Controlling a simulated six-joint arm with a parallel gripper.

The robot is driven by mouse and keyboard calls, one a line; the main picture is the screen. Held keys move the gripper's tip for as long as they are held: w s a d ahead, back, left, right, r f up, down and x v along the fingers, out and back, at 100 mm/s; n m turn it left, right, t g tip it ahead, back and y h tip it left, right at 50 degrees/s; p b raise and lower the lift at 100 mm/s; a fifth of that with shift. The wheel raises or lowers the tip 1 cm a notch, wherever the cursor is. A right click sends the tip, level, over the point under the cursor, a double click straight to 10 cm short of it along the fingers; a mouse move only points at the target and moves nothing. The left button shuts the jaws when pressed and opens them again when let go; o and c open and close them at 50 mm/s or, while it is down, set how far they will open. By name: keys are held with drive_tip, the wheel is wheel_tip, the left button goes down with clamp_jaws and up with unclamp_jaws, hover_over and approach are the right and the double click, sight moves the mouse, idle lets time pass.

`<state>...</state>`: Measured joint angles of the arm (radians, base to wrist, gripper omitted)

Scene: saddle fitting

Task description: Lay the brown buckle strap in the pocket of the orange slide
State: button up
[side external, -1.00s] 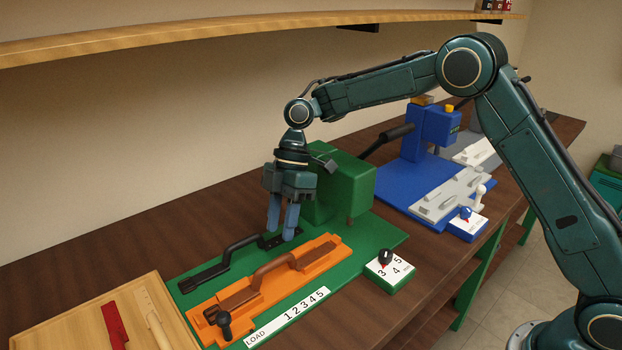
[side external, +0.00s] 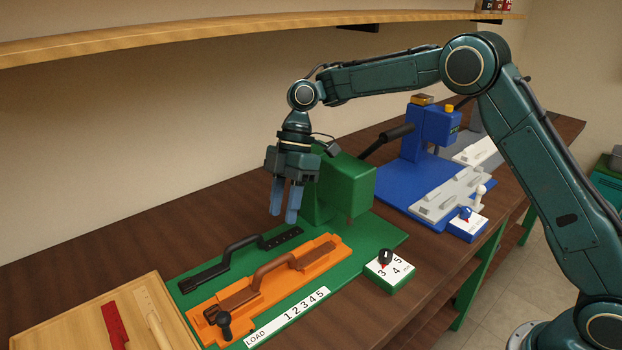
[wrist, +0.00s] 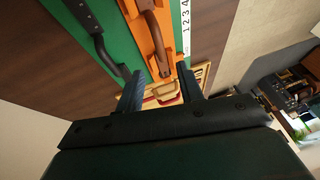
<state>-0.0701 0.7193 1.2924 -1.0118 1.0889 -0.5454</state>
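The brown buckle strap (side external: 275,268) lies along the orange slide (side external: 320,259), with its arched middle raised and its buckle end at the lower left. It appears seated in the slide's recess, though the exact fit is too small to tell. The strap also shows in the wrist view (wrist: 155,36), on the orange slide (wrist: 174,22). My gripper (side external: 284,217) hangs above and behind the slide, over the right end of a black strap (side external: 238,248). Its fingers are apart with nothing between them, as the wrist view also shows (wrist: 160,73).
The black strap lies on the green base plate (side external: 383,238) behind the slide. A green press body (side external: 345,188) stands close right of my gripper. A numbered dial box (side external: 389,271) is at the front, a wooden tray (side external: 88,300) at lower left, a blue press (side external: 428,135) farther back.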

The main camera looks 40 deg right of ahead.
drive_tip(key=s+d+r+m+t+h, duration=0.1)
drive_tip(key=s+d+r+m+t, duration=0.1)
drive_tip(key=s+d+r+m, duration=0.35)
drive_tip(key=s+d+r+m+t, duration=0.2)
drive_tip(key=s+r+m, duration=0.1)
drive_tip(key=s+r, duration=0.5)
drive_tip(key=s+d+f+m+t+h, duration=0.1)
drive_tip(key=s+d+m, duration=0.3)
drive_tip(key=s, duration=0.5)
drive_tip(key=s+d+f+m+t+h, duration=0.2)
drive_tip(key=s+d+m, duration=0.3)
drive_tip(key=s, duration=0.4)
drive_tip(key=shift+t, duration=0.4)
drive_tip(key=shift+w, duration=0.1)
